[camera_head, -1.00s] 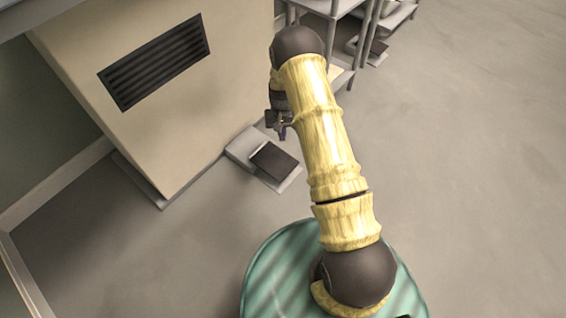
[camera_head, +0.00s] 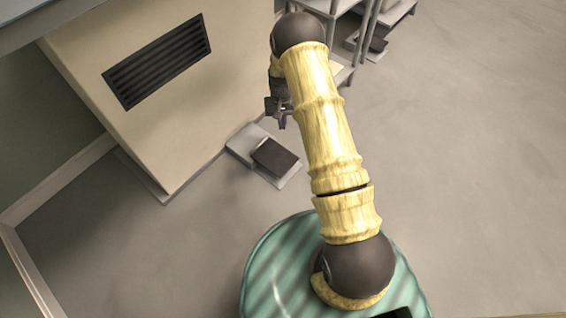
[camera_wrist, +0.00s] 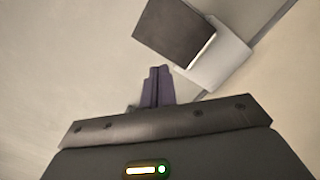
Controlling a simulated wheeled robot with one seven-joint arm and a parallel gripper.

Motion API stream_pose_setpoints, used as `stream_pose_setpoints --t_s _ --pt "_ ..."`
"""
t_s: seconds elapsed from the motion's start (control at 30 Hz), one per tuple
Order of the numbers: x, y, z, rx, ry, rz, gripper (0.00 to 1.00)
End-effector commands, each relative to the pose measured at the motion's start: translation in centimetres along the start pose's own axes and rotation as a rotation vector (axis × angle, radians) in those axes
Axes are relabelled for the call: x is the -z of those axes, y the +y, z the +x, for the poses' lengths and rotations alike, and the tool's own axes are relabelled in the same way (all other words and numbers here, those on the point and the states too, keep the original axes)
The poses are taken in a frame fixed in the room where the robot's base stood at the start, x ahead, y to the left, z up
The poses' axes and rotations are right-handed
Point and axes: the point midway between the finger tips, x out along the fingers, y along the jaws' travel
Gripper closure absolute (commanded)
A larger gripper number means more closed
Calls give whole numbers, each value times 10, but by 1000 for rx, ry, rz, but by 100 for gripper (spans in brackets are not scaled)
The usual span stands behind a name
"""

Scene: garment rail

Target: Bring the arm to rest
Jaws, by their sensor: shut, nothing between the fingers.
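My gripper (camera_head: 282,122) hangs at the end of my yellow and black arm, left of the upper arm in the head view. In the wrist view its two purple fingers (camera_wrist: 157,87) are together with nothing between them. The gripper appears above the floor and does not visibly touch anything. Part of the wrist is hidden behind my arm in the head view.
A beige cabinet (camera_head: 150,130) with a dark vent (camera_head: 158,62) stands at left. A pale low scale-like object with a dark plate (camera_head: 275,156) lies on the floor beside it. A metal shelf frame (camera_head: 362,35) stands at the top. The floor (camera_head: 470,150) at right is clear.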

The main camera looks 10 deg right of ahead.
Motion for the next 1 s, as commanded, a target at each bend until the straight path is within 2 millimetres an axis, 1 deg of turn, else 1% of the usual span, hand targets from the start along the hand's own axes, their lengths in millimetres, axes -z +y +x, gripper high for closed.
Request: stream_pose_setpoints --t_s 0.3,0.37,0.43,0.47,0.57,0.6,0.67,0.7,0.77,0.8,0.87,0.9,0.97,1.0 --pt "0 0 -1 0 1 0 100" --pt "-1 0 -8 1 4 -1 100" --pt "-5 0 -22 2 11 -3 100" --pt "-7 0 -31 2 17 -4 100" --pt "-18 2 -70 5 40 -11 100" --pt "-24 2 -88 6 51 -15 100" --pt "-36 3 -116 8 68 -22 100" --pt "-44 4 -134 10 80 -26 100" --pt "-57 5 -160 12 96 -33 100" --pt "-65 6 -177 13 109 -39 100" --pt "-80 7 -201 14 125 -47 100" --pt "-89 8 -217 15 138 -53 100" --pt "-105 10 -239 15 155 -61 100" --pt "-116 11 -254 16 167 -67 100"
